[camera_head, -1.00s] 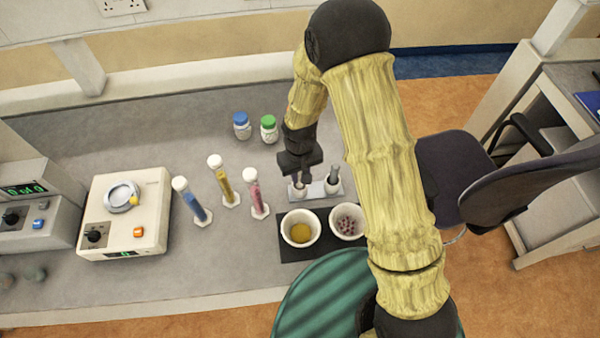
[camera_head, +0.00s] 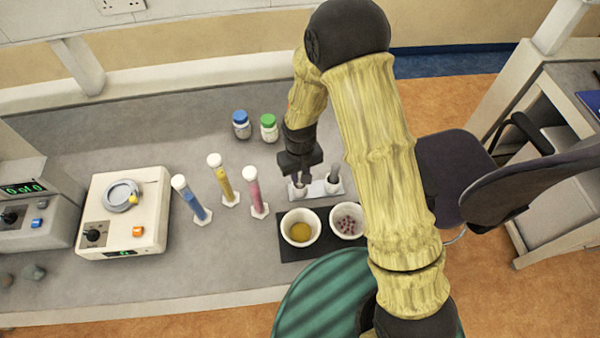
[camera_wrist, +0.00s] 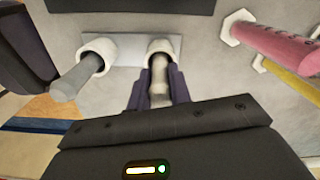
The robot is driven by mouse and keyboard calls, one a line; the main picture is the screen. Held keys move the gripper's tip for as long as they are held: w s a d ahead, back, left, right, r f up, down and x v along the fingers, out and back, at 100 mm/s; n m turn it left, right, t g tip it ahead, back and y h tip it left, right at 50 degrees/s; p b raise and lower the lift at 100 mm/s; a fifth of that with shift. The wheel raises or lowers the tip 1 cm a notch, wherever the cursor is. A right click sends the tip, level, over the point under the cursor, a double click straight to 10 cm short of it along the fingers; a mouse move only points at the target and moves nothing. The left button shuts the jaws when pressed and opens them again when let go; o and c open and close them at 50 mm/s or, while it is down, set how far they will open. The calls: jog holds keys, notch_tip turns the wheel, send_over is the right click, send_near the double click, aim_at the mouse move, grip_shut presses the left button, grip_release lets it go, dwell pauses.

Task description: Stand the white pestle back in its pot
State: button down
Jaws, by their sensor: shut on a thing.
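My gripper (camera_head: 299,180) is shut on the white pestle (camera_wrist: 158,78), which runs between its two dark fingers in the wrist view. The pestle's far end is at the mouth of a white pot (camera_wrist: 160,46) on a pale plate. I cannot tell how deep it sits, and my fingers hide part of it. In the head view my gripper is right above this pot (camera_head: 298,191). A second pot (camera_wrist: 98,48) on the same plate holds a grey pestle (camera_wrist: 75,79), leaning in the wrist view; the grey pestle also shows in the head view (camera_head: 334,174).
Two mortars, one with yellow powder (camera_head: 300,231) and one with pinkish pieces (camera_head: 347,222), stand on a dark mat (camera_head: 287,251) in front. Pink (camera_head: 257,195), yellow (camera_head: 224,186) and blue (camera_head: 194,203) tubes stand left. Two lidded jars (camera_head: 268,128) are behind.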

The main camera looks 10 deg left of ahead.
jog(key=c, duration=1.2)
grip_release()
notch_tip(320, 180, up, 18)
jog(key=b, duration=0.3)
jog(key=shift+f, duration=0.25)
jog(key=shift+w, duration=0.1)
jog(key=s+d+f+m+t, duration=0.1)
jog(key=s+d+m, duration=0.2)
jog(key=d, duration=0.7)
jog(key=s+d+m+t, duration=0.1)
jog(key=s+d, duration=0.4)
jog(key=d, duration=0.5)
jog(key=shift+s+d+f+m+t, duration=0.25)
jog(key=shift+d+f+m+t, duration=0.15)
jog(key=shift+m, duration=0.5)
